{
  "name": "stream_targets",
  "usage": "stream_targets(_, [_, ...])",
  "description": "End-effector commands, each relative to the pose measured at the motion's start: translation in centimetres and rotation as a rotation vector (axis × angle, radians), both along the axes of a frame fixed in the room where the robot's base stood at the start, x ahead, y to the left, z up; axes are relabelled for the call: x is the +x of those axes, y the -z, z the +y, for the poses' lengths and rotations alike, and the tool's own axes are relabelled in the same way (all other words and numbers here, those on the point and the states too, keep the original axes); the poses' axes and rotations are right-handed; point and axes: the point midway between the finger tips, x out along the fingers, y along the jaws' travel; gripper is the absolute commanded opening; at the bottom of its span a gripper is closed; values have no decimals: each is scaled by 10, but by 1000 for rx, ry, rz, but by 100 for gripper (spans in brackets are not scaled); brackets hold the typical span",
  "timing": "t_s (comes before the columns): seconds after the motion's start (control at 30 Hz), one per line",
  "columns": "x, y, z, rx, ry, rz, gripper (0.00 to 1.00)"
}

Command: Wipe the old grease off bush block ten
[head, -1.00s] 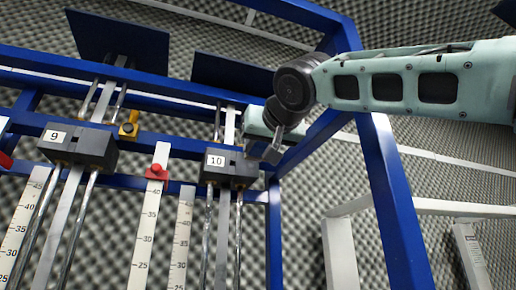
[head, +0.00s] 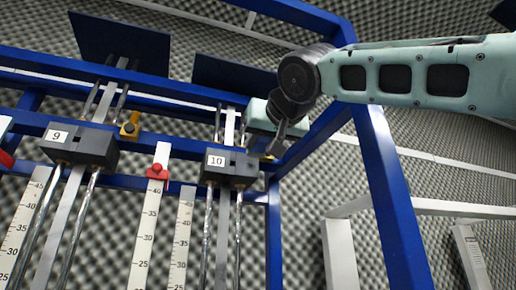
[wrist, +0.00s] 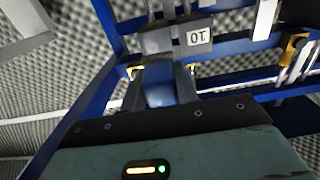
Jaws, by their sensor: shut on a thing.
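Bush block ten (head: 232,166) is a dark grey block with a white "10" label, seated on paired rods below a blue crossbar. It also shows in the wrist view (wrist: 165,40), with its label upside down. My gripper (head: 272,153) is just right of the block in the head view. In the wrist view my gripper (wrist: 160,85) is shut on a blue, cloth-like pad (wrist: 159,84), which lies close to the block's near side. I cannot tell whether the pad touches the block. Any grease is too small to make out.
Block nine (head: 80,145) stands left on its own rods. Between them are a yellow fitting (head: 129,129), a red slider (head: 157,172) and white scales (head: 148,220). A blue frame post (head: 392,200) stands right of my gripper. Dark panels (head: 120,42) rise behind.

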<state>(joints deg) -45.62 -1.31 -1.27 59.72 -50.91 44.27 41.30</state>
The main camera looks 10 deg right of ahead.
Motion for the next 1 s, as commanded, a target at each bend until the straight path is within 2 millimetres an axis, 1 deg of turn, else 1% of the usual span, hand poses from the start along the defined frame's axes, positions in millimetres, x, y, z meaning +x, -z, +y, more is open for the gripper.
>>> stream_targets(0.3, [34,-1,6,-1,3,0,9])
stream_targets(0.5, [51,0,10,0,2,1,9])
stream_targets(0.7, [59,1,11,0,2,-1,9])
stream_targets(1.0, [60,1,12,0,1,-1,9])
